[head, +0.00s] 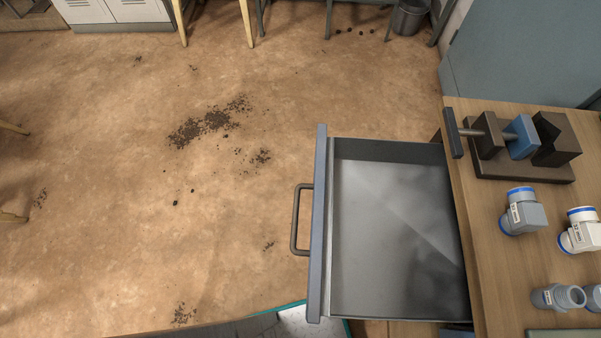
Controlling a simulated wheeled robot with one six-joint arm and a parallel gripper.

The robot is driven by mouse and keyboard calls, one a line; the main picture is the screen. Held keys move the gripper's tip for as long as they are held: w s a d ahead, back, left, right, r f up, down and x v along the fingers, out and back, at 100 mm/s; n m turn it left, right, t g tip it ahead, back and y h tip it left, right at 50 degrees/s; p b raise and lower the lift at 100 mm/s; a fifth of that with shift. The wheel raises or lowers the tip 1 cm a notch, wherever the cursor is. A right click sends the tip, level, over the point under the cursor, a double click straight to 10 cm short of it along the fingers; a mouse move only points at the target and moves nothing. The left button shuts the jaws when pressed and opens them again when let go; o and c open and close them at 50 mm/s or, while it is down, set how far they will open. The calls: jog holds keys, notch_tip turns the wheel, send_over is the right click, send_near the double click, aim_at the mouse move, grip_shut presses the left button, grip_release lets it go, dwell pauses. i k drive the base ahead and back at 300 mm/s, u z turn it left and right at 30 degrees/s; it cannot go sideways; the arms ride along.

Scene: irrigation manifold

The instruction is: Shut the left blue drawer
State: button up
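A drawer with a blue-grey front (318,225) is pulled far out to the left from under the wooden worktop (485,245). Its grey inside (395,235) looks empty. A dark bar handle (297,219) sticks out from the outer face of the front. Where the drawer enters the bench is hidden under the worktop edge. No second drawer shows clearly, so I cannot tell from this view whether this is the left one. My gripper is not in view.
On the worktop are a dark vise-like block (520,145) with a blue part and several grey pipe fittings (522,212). A bucket (407,17) and furniture legs stand at the back. The brown floor (130,190) left of the drawer is open, with scattered dirt (212,121).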

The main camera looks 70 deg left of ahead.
aim_at(386, 244)
jog(key=u, duration=2)
jog(key=k, duration=1.15)
jog(key=u, duration=0.75)
jog(key=i, duration=0.8)
jog(key=z, duration=0.45)
